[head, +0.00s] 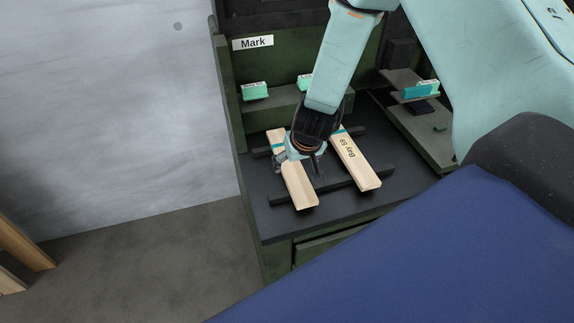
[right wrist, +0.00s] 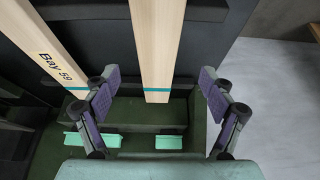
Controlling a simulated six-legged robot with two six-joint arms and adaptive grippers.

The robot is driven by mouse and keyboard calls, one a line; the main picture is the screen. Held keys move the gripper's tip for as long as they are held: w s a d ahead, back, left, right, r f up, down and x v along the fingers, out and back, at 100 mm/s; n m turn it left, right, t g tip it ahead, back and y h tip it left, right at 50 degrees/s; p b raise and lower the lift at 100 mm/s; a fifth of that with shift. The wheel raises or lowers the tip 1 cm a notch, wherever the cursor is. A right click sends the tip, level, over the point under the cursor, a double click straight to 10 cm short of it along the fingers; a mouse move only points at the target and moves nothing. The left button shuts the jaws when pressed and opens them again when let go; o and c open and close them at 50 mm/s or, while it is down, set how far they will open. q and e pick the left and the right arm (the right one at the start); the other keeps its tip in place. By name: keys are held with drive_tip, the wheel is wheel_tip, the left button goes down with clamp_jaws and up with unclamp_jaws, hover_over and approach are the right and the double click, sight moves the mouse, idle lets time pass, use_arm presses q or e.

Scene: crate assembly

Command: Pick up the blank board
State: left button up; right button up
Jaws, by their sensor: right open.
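The blank board (head: 299,188) is a pale wooden plank with a teal stripe and no lettering that I can see. It lies across two dark rails on the workbench, left of a board lettered "Bay 59" (head: 356,160). My right gripper (head: 299,164) is open over the blank board and hides part of it. In the right wrist view the blank board (right wrist: 157,45) runs between the two spread fingers of my right gripper (right wrist: 160,85), with clear gaps on both sides. I cannot tell how high the fingers are above it. My left gripper is not in view.
The dark rails (head: 285,200) rest on the dark benchtop (head: 275,222). Behind stands a green ledge with a mint block (head: 255,91) under a "Mark" sign (head: 253,43). A side shelf (head: 418,120) stands at the right. Open floor (head: 150,265) lies left of the bench.

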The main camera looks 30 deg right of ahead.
sight(294, 171)
drive_tip(key=x, duration=0.2)
drive_tip(key=b+x, duration=0.1)
drive_tip(key=x, duration=0.1)
drive_tip(key=d+b+x, duration=0.1)
drive_tip(key=x, duration=0.1)
drive_tip(key=shift+f, duration=0.15)
drive_tip(key=shift+w+a+r, duration=0.15)
drive_tip(key=shift+a+r, duration=0.1)
drive_tip(key=shift+a, duration=0.3)
drive_tip(key=shift+d+f, duration=0.25)
drive_tip(key=shift+d, duration=0.2)
drive_tip(key=c, duration=0.4)
drive_tip(key=shift+c, duration=0.7)
drive_tip(key=shift+a+r, duration=0.2)
drive_tip(key=shift+a, duration=0.15)
drive_tip(key=c, duration=0.5)
drive_tip(key=shift+d+f, duration=0.15)
drive_tip(key=shift+d, duration=0.1)
drive_tip(key=c, duration=0.3)
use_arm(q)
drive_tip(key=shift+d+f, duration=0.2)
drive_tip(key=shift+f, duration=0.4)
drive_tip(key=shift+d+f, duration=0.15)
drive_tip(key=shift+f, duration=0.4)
use_arm(e)
drive_tip(key=shift+a, duration=0.1)
